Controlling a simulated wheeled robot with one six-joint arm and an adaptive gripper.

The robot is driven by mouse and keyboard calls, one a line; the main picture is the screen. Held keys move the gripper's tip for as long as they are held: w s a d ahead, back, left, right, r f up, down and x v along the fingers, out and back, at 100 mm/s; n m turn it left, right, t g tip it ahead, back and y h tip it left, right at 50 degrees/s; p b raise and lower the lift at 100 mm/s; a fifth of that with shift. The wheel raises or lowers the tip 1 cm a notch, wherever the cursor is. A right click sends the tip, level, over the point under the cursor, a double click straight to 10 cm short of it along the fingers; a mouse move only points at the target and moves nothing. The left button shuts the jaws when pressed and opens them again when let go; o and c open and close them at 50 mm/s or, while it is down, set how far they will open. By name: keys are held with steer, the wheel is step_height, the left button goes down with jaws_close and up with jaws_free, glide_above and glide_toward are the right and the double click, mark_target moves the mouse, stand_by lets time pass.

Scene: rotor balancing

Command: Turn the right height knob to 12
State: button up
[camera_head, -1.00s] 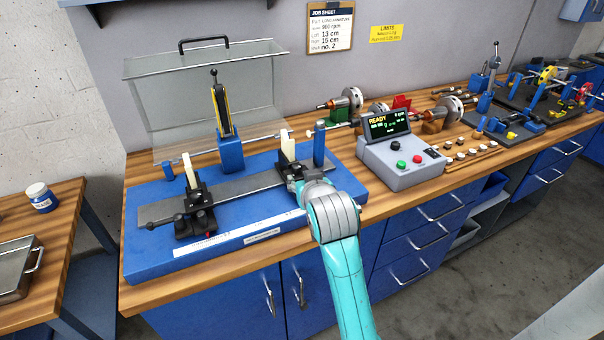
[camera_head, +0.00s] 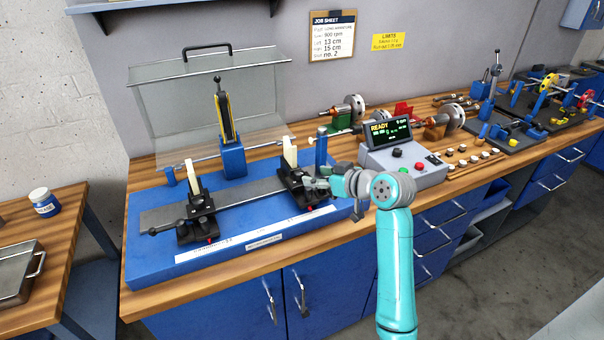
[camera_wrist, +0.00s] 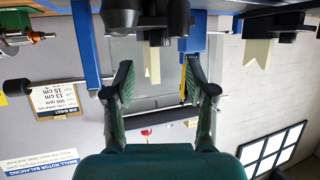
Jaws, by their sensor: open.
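The right support (camera_head: 298,188) is a black carriage with an upright cream V-block (camera_head: 290,153), on a grey rail across the blue balancing stand. My gripper (camera_head: 316,184) is at its right side, with the fingers close to the carriage; I cannot tell if they touch it. In the wrist view, turned upside down, my gripper (camera_wrist: 158,78) has its fingers spread with nothing between them. Dark round knobs (camera_wrist: 120,14) show beyond the fingertips at the top; I cannot tell which is the height knob. No height reading is legible. The left support (camera_head: 197,212) stands apart on the rail.
A job sheet (camera_head: 332,36) on the wall reads left 13 cm, right 15 cm. A blue post (camera_head: 321,150) stands just behind my gripper. The control box (camera_head: 405,172) showing READY is to the right. A clear guard (camera_head: 180,105) stands raised behind the stand.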

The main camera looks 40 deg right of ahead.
mark_target(301, 173)
steer(key=x, duration=0.7)
jaws_close()
